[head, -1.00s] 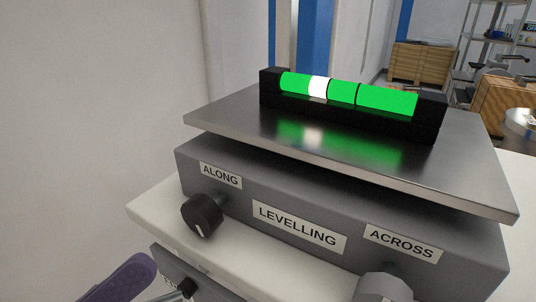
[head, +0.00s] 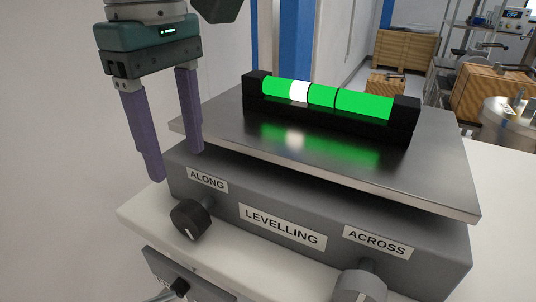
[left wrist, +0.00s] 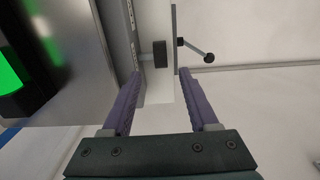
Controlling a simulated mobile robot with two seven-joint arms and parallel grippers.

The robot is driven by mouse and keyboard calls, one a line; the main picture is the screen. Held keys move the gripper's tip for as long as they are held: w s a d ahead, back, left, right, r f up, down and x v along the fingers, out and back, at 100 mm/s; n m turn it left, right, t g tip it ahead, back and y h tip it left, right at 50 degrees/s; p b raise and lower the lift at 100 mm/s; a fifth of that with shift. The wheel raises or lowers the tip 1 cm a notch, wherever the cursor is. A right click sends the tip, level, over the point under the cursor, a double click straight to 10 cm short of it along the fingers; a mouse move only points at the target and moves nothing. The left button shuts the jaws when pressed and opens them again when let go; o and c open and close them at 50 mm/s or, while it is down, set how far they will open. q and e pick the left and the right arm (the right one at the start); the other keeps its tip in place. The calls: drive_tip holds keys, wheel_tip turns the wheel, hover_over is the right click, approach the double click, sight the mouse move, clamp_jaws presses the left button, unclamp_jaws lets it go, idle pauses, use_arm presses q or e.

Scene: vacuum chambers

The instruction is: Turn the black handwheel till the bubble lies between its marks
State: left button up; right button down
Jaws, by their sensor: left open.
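The black handwheel (head: 188,221) sits on the front of the grey levelling unit under the ALONG label, with a white line on its face. It also shows in the left wrist view (left wrist: 160,53), beyond and between the fingertips. The green level vial (head: 365,104) lies in a black holder on the metal plate. Its white bubble (head: 299,91) is left of the two dark marks, its right end at the left mark. My left gripper (head: 177,164) is open and empty, fingers pointing down, above the handwheel and apart from it. My right gripper is out of view.
A grey knob (head: 362,286) sits under the ACROSS label. The metal plate (head: 440,180) overhangs the unit. Below the handwheel is a lower panel (head: 180,272); a lever with a black ball (left wrist: 208,57) shows in the left wrist view. A wall stands at left.

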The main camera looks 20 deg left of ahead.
sight(190, 206)
use_arm(q)
wheel_tip(190, 206, down, 10)
drive_tip(key=shift+r+b, duration=0.15)
drive_tip(key=shift+b, duration=0.2)
clamp_jaws()
idle(0.4)
